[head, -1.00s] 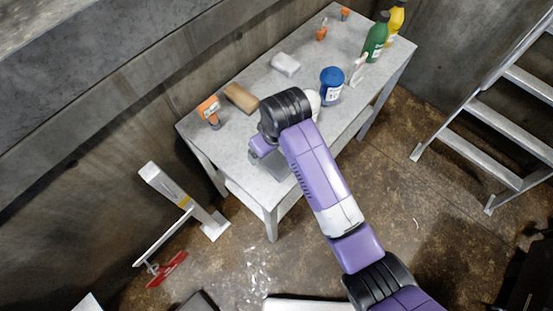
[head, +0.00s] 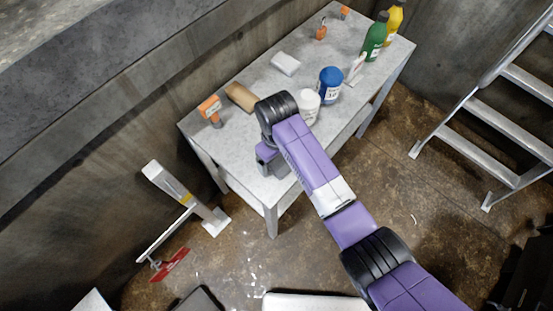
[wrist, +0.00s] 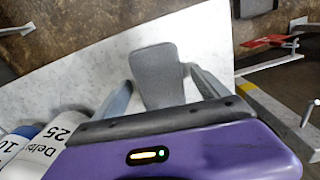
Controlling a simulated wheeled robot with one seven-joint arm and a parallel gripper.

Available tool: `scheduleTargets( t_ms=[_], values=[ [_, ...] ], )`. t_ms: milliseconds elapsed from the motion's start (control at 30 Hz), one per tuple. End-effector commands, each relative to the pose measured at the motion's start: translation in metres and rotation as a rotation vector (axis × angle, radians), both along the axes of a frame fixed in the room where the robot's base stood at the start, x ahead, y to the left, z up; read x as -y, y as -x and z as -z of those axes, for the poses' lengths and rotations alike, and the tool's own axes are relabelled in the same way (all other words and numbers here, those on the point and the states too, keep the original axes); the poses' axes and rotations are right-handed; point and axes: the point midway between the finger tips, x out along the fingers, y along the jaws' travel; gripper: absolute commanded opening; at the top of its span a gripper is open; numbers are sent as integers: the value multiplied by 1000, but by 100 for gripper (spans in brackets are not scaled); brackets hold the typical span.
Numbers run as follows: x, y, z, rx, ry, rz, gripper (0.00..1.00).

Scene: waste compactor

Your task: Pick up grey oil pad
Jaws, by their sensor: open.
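The grey oil pad (wrist: 155,60) is a flat, dark grey piece with rounded corners. It lies on the light table top in the wrist view. My gripper (wrist: 159,77) is open. Its two fingers lie to the left and right of the pad's near part in the picture, with nothing held. The pad's near end is hidden behind the gripper body. In the head view my gripper (head: 272,160) is over the near part of the table (head: 222,133). I cannot clearly make out the pad there.
A white bottle (head: 308,106), a blue jar (head: 330,84) and a brown block (head: 241,97) stand near my wrist. A white pad (head: 285,63), a green bottle (head: 375,38) and orange-topped items are farther off. A ladder (head: 492,140) is at the right.

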Motion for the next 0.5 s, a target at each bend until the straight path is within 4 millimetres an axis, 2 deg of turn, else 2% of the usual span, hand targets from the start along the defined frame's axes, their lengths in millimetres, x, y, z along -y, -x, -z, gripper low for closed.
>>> scheduleTargets(
  t_ms=[233, 500],
  values=[
    [0, 0, 2, 1, -1, 0, 83],
    [0, 0, 1, 1, -1, 0, 30]
  ],
)
